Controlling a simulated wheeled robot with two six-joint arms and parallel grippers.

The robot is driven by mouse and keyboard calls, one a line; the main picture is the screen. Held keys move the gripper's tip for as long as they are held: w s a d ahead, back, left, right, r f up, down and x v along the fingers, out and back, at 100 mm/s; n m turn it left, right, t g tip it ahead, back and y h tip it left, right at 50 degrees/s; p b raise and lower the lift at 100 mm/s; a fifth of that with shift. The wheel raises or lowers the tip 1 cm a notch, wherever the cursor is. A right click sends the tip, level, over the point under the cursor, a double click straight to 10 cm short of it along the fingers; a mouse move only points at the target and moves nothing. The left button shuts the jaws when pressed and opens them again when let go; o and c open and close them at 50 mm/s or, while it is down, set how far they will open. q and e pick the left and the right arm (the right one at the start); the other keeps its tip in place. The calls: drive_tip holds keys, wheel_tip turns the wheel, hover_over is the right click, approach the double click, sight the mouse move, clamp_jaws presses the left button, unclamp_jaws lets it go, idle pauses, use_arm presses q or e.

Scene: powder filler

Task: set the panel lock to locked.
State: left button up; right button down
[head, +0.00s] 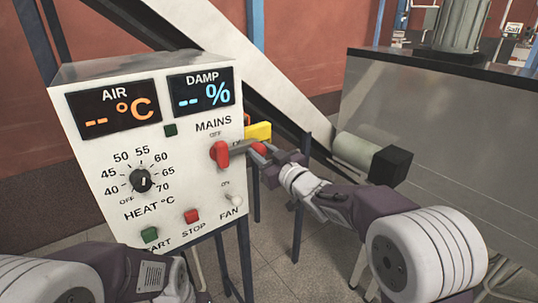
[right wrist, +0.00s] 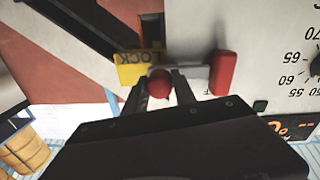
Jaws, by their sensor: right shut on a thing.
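The white control panel (head: 190,165) stands at the left of the head view. A yellow tag (head: 258,131) sits at its right edge and reads LOCK in the right wrist view (right wrist: 138,72). Beside the tag is a small red ball knob (head: 258,148), which also shows between my fingers in the right wrist view (right wrist: 160,84). My right gripper (head: 266,152) is shut on this knob at the panel's right side. The fingers partly hide the knob's mount, and I cannot tell the lock's setting. My left arm shows at the bottom left, but its gripper is out of view.
The red MAINS switch (head: 219,154) is close to my right fingers. The heat dial (head: 141,180), green START button (head: 149,235), red STOP button (head: 191,216) and FAN toggle (head: 234,200) are on the panel front. A large metal hopper (head: 430,130) stands at right.

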drive_tip(key=shift+r, duration=0.15)
drive_tip(key=c, duration=1.3)
unclamp_jaws()
drive_tip(key=shift+o, duration=1.4)
drive_tip(key=shift+s+a, duration=0.2)
drive_tip(key=shift+s+d, duration=0.1)
drive_tip(key=shift+d, duration=0.1)
drive_tip(key=b+v, duration=0.2)
drive_tip(key=v, duration=0.6)
drive_tip(key=shift+s, duration=0.35)
